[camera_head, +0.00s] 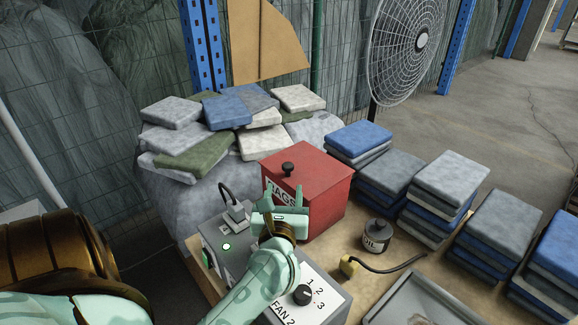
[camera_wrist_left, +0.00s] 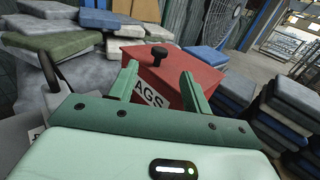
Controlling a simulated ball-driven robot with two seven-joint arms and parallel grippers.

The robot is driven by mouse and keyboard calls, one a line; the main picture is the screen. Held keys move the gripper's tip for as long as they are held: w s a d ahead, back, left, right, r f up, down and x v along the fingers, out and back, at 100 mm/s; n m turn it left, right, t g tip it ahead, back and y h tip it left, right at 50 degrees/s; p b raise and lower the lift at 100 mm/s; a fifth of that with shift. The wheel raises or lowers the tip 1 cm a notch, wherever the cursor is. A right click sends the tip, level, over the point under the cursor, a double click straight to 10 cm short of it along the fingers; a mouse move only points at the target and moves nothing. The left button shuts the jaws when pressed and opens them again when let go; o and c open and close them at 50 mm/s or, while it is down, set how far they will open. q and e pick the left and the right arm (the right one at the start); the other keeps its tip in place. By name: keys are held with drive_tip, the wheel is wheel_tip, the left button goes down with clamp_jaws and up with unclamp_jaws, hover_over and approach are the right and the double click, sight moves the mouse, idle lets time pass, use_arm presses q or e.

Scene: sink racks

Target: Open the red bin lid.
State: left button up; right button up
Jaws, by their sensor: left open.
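The red bin (camera_head: 318,205) stands on the table in the head view, with a label reading "RAGS" partly hidden by my gripper. Its red lid (camera_head: 310,171) is closed on top and carries a black knob (camera_head: 288,168). The lid (camera_wrist_left: 185,70) and knob (camera_wrist_left: 159,53) also show in the left wrist view, beyond the fingers. My left gripper (camera_head: 284,194) is in front of the bin, below the knob, open and empty. In the left wrist view its two fingers (camera_wrist_left: 158,88) stand apart with the bin's front between them. My right gripper is not in view.
A grey control box (camera_head: 305,290) marked "FAN 2" and a plugged-in box (camera_head: 228,240) flank my left arm.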

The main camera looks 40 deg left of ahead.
sight(287, 169)
use_arm(q)
drive_tip(key=b+x, duration=0.1)
drive_tip(key=x, duration=0.9)
drive_tip(key=shift+w+a+f+b, duration=0.15)
drive_tip(key=shift+w+b, duration=0.05)
drive_tip(key=shift+b, duration=0.15)
drive_tip(key=shift+w+a, duration=0.15)
drive_tip(key=shift+w, duration=0.05)
